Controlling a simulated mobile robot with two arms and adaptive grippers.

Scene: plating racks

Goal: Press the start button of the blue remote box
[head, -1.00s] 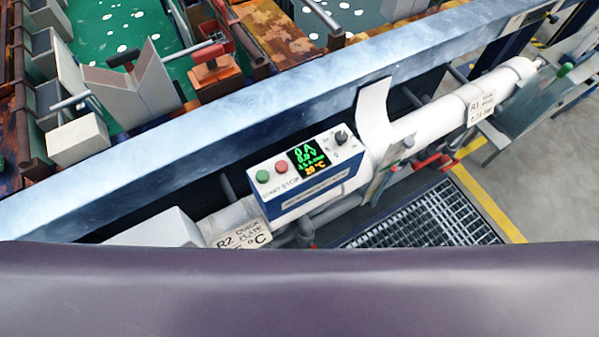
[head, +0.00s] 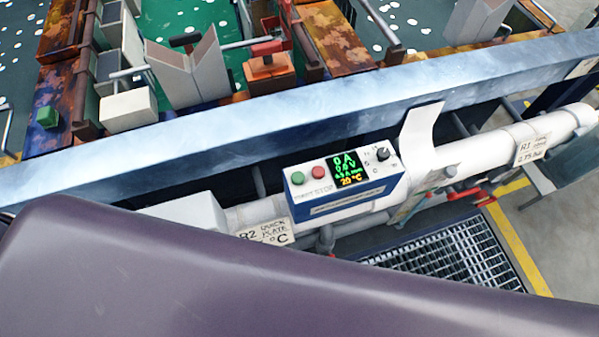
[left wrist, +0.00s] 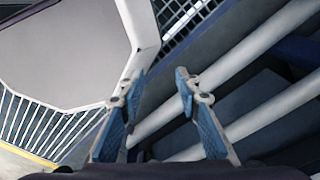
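The blue remote box (head: 345,187) sits on the white pipe in the middle of the head view. Its top has a green button (head: 297,178) at the left, a red button (head: 318,172) beside it, a lit display (head: 349,169) and a black knob (head: 383,154). START and STOP lettering is by the buttons. The display reads 0 A and 20 °C. My left gripper (left wrist: 158,88) shows in the left wrist view, its two blue-padded fingers apart with nothing between them. The box is not recognisable there. Neither gripper shows in the head view.
A long pale blue beam (head: 220,135) runs behind the box, with green tanks beyond it. A white pipe (head: 470,150) carries an R1 label (head: 531,148). A floor grating (head: 460,255) lies below right.

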